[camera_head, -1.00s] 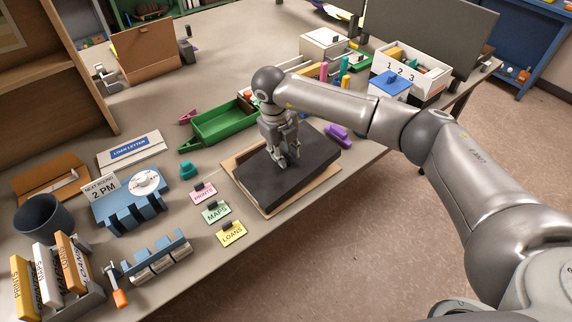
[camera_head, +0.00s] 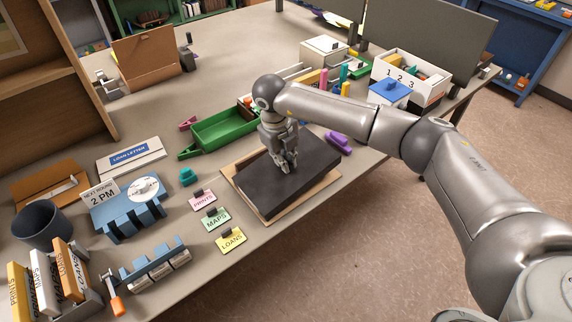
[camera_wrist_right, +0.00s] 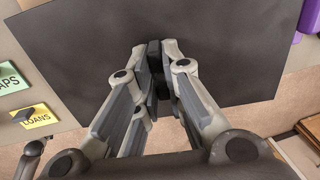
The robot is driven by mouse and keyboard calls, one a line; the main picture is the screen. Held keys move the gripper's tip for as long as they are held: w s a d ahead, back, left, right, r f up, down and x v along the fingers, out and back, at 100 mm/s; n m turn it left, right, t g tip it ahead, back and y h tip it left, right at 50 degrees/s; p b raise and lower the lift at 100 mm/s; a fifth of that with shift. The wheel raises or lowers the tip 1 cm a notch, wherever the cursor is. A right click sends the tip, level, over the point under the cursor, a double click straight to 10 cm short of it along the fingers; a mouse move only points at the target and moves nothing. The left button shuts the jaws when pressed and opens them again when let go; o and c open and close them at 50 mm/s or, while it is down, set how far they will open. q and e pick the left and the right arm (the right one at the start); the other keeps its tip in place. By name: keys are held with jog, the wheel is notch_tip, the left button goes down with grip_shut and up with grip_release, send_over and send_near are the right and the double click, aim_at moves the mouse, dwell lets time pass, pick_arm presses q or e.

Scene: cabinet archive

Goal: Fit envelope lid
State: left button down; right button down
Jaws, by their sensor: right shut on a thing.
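A large flat dark lid (camera_head: 270,196) lies over a tan base (camera_head: 232,178), whose rim shows along its left and front edges. Whether it is seated all round cannot be told. My right gripper (camera_head: 289,168) points down over the middle of the lid. In the right wrist view its fingers (camera_wrist_right: 155,72) are closed around a small black knob (camera_wrist_right: 154,50) on the dark lid (camera_wrist_right: 80,40). The knob is mostly hidden by the fingers. My left gripper is out of view.
Pink, green and yellow cards, the yellow one reading LOANS (camera_head: 231,241), lie left of the base. A green tray (camera_head: 222,133) is behind, and a purple object (camera_head: 338,142) sits close on the right. The table's front edge is near.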

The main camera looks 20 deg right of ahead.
jog(key=shift+r+p, duration=1.3)
jog(key=shift+r, duration=1.7)
